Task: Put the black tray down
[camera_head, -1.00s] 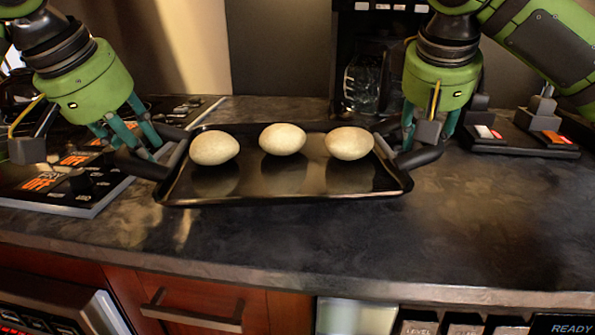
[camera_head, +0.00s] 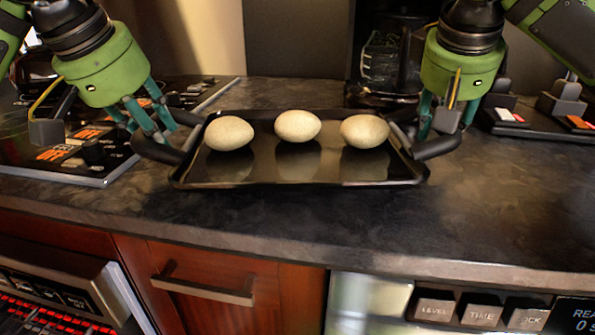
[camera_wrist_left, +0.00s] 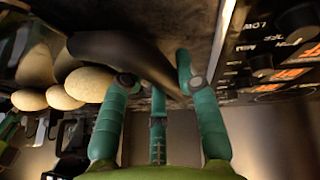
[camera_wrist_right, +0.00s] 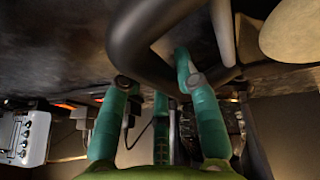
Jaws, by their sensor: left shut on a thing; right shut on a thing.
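The black tray (camera_head: 300,178) is over the dark countertop near its front edge, roughly level, with three pale egg-shaped objects (camera_head: 298,126) in a row on it. I cannot tell whether its underside touches the counter. My left gripper (camera_head: 160,138) is shut on the tray's left handle, which also shows in the left wrist view (camera_wrist_left: 120,50). My right gripper (camera_head: 432,128) is shut on the right handle, which also shows in the right wrist view (camera_wrist_right: 135,45).
A cooktop with knobs (camera_head: 75,150) lies left of the tray. A coffee machine with a glass jug (camera_head: 380,60) stands behind, and dark holders (camera_head: 545,118) stand at the right. The counter's front right (camera_head: 500,200) is clear. A wooden drawer (camera_head: 215,285) and buttons are below.

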